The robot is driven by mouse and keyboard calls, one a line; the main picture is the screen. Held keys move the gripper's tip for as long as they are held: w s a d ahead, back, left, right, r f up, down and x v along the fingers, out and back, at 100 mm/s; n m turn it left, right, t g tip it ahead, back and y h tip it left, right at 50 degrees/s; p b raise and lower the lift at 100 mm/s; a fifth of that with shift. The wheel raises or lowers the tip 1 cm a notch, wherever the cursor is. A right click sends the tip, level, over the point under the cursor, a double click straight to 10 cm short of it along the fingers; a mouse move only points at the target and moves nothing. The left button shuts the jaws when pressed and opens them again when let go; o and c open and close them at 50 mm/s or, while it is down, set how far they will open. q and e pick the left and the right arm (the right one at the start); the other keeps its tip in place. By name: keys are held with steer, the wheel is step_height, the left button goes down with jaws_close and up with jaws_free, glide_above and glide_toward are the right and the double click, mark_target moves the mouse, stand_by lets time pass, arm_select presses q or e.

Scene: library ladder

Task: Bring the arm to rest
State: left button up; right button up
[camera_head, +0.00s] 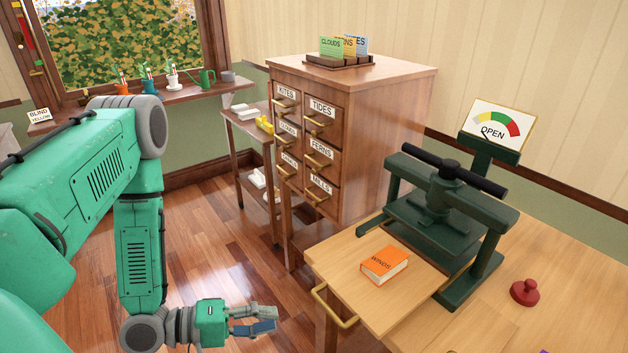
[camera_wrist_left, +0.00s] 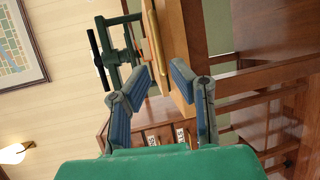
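My left arm (camera_head: 139,240) is green and comes in from the left in the head view. Its forearm hangs down and its gripper (camera_head: 252,320) points to the right, low over the wooden floor, left of the table. In the left wrist view the gripper (camera_wrist_left: 165,85) has its two grey-blue fingers apart with nothing between them. The brass handle (camera_wrist_left: 154,45) of the table and the table edge lie beyond the fingertips. My right gripper is not in view.
An orange book (camera_head: 384,264) lies on the table (camera_head: 350,295) before a dark green press (camera_head: 445,215). A red knob (camera_head: 525,292) sits at the right. A drawer cabinet (camera_head: 345,130) stands behind. Floor (camera_head: 200,230) between arm and cabinet is clear.

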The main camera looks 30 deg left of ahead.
arm_select(q)
steer(key=s+d+f+m+g+y+b, duration=0.1)
steer(key=d+f+m+g+y, duration=0.4)
steer(key=f, duration=0.5)
steer(key=s+a+f+m+g+y+b, duration=0.1)
steer(key=s+m+g+y, duration=0.4)
steer(key=s, duration=0.5)
steer(key=shift+s+a+f+m+g+y, duration=0.15)
steer(key=shift+a+f+m+g+y, duration=0.3)
steer(key=shift+a+f, duration=0.55)
steer(key=shift+a+r, duration=0.1)
steer(key=shift+a, duration=0.1)
